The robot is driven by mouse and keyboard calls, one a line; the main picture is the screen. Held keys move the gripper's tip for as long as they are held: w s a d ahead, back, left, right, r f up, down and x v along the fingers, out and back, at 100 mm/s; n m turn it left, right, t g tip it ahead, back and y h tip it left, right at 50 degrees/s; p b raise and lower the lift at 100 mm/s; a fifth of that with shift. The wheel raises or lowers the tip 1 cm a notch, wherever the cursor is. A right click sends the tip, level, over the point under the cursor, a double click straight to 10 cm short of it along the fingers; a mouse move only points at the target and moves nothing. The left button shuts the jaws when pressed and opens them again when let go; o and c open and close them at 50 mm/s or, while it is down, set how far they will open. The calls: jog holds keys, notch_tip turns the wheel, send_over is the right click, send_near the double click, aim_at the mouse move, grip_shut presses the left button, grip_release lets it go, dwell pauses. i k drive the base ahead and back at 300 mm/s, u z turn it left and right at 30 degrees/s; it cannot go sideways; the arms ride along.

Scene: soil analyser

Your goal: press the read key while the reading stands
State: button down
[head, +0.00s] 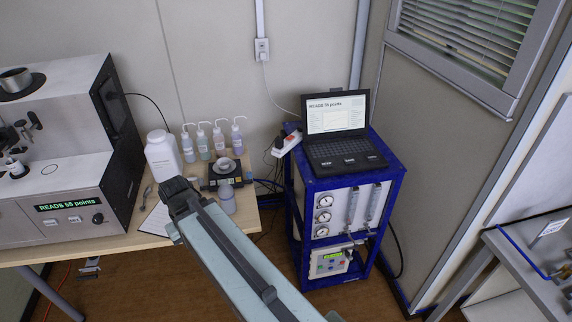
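The soil analyser (50,200) stands at the left on a wooden table. Its green display (63,205) shows "READS 55 points". Below the display are small pale keys (50,222) and a dark round knob (98,218); their labels are too small to read. An open laptop (337,112) on a blue rack also shows "READS 55 points", with small pale labels along its front edge. I cannot tell which key is the read key. My gripper (176,192) is over the table's right part, right of the analyser and apart from it. Its fingers cannot be made out.
Near my gripper stand a white jar (163,156), several wash bottles (221,138), a small scale (221,174) and a clear bottle (227,198). The blue rack (296,215) carries gauges and the laptop. A metal bench (530,262) is at the right.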

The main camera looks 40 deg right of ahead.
aim_at(327, 163)
jog(key=u, duration=0.2)
jog(key=i, duration=1)
jog(key=z, duration=0.05)
